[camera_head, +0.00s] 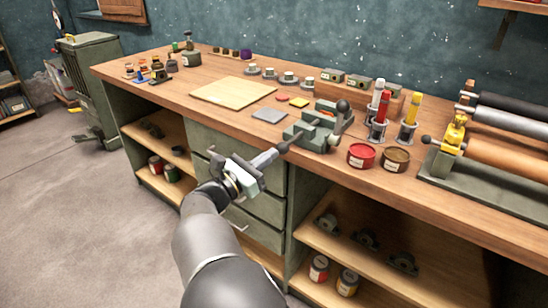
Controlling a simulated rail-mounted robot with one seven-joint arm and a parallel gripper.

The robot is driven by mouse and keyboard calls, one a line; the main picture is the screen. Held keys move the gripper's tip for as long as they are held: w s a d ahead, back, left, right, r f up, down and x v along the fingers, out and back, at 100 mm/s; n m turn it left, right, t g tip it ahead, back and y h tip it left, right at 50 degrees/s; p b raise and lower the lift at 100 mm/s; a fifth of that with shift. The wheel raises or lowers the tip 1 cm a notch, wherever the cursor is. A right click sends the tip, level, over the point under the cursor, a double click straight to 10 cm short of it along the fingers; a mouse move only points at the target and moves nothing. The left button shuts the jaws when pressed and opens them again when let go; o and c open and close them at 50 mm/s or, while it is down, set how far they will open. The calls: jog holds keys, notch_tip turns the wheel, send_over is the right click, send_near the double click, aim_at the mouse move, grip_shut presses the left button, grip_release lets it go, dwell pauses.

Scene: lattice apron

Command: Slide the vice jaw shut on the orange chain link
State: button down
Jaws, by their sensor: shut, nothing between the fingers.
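The green vice (304,133) sits near the front edge of the workbench, right of the bench's middle, with a dark round knob at its right end. A small orange-red patch (327,113) shows at the vice; it may be the chain link, but it is too small to tell its shape or whether the jaw touches it. My gripper (287,147) is shut and empty. Its fingertips are just in front of the vice's left lower side in the picture; I cannot tell whether they touch it.
Red (361,156) and brown (396,158) tins stand right of the vice, with red and yellow tubes in holders behind them. A roller press (490,150) fills the right end. A grey plate (269,115) and pale board (234,92) lie to the left.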

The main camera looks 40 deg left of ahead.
jog(key=w, duration=0.3)
jog(key=shift+w+a, duration=0.1)
jog(key=shift+a, duration=0.05)
